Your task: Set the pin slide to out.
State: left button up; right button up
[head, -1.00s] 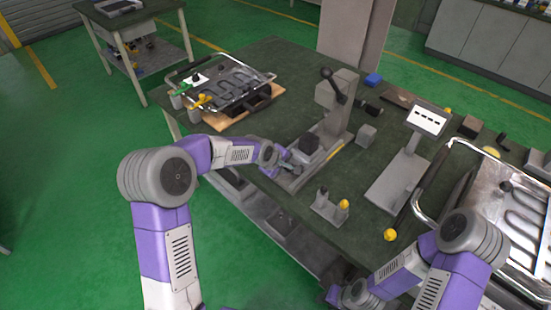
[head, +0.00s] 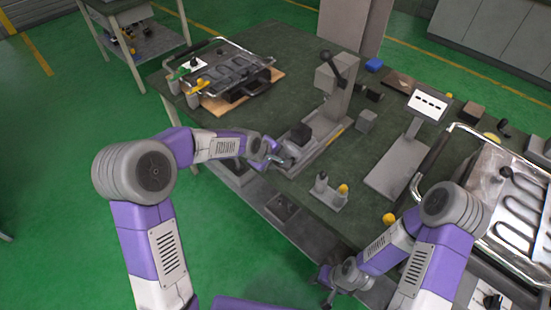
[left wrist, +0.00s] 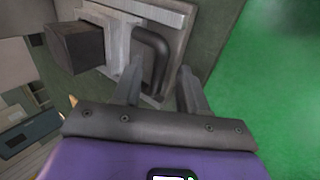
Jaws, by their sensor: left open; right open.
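The pin slide appears to be the low grey fixture (head: 318,150) at the table's near edge, with a dark block (head: 300,134) on it and an upright lever press behind. In the left wrist view a grey loop-shaped handle (left wrist: 155,52) stands on the fixture's end plate, beside the dark block (left wrist: 76,46). My left gripper (head: 280,158) is at the fixture's near end. In the left wrist view its open fingers (left wrist: 160,78) lie on either side of the handle's lower end; contact cannot be told. My right gripper (head: 326,283) is open and empty, low in front of the table.
A small stand with a yellow knob (head: 342,189) and a screen on a stand (head: 427,104) are right of the fixture.

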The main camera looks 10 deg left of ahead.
pick_arm(q)
jog(key=p+v, duration=0.2)
jog(key=v, duration=0.5)
jog(key=shift+s+r, duration=0.2)
jog(key=shift+r, duration=0.05)
pick_arm(e)
jog(key=shift+r, duration=0.95)
pick_arm(q)
jog(key=shift+f, duration=0.1)
pick_arm(e)
jog(key=shift+s, duration=0.1)
